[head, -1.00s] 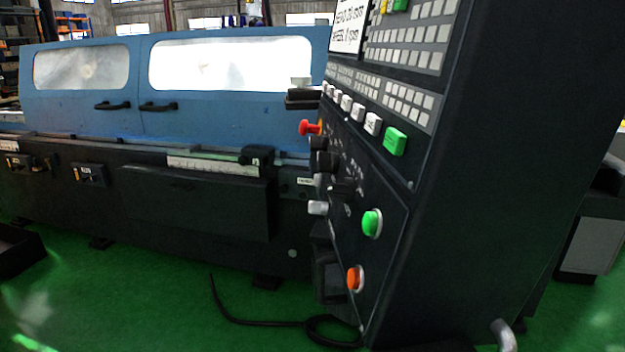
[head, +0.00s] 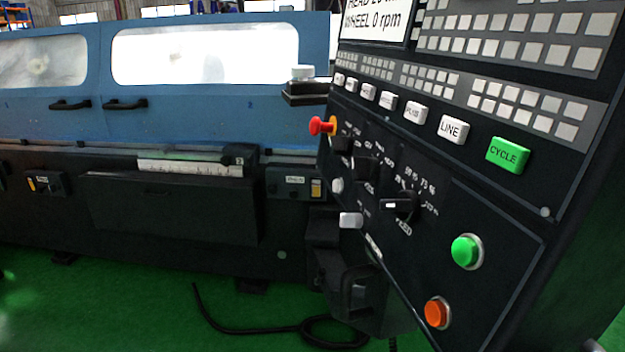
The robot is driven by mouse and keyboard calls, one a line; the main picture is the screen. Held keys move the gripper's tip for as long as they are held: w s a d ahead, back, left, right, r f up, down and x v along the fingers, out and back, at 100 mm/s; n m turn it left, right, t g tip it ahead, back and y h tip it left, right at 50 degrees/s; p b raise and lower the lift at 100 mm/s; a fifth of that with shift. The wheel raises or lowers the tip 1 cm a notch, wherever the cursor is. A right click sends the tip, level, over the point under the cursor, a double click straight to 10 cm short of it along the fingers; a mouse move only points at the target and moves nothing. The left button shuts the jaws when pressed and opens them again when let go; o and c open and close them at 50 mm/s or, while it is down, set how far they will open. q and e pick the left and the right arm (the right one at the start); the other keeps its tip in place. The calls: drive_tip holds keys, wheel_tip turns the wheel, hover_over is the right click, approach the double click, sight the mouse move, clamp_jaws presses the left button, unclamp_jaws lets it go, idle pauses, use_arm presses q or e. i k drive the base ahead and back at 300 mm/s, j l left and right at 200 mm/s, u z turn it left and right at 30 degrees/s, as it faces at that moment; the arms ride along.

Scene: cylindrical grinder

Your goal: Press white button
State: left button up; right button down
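The control panel (head: 480,205) of the grinder fills the right half of the head view, angled toward me. A small round white button (head: 337,186) sits at its left edge, below a red knob (head: 322,126). Below it, a white block-shaped piece (head: 350,220) sticks out; I cannot tell whether it is a button or a switch. A row of white labelled keys, including LINE (head: 452,129), runs above, ending at the green CYCLE key (head: 507,154). Neither of my grippers shows in the view.
A green round button (head: 466,251) and an orange one (head: 437,312) are at the panel's lower right. Black rotary knobs (head: 402,205) project from the panel. The blue grinder cover (head: 220,110) stands behind left. A black cable (head: 250,329) lies on the green floor (head: 130,305).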

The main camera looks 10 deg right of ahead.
sight(337, 182)
drive_tip(key=i+j, duration=0.15)
drive_tip(key=j, duration=0.15)
drive_tip(key=i+j, duration=0.2)
drive_tip(key=j, duration=0.15)
drive_tip(key=i+j, duration=0.15)
drive_tip(key=j, duration=0.15)
drive_tip(key=i+j, duration=0.2)
drive_tip(key=j, duration=0.15)
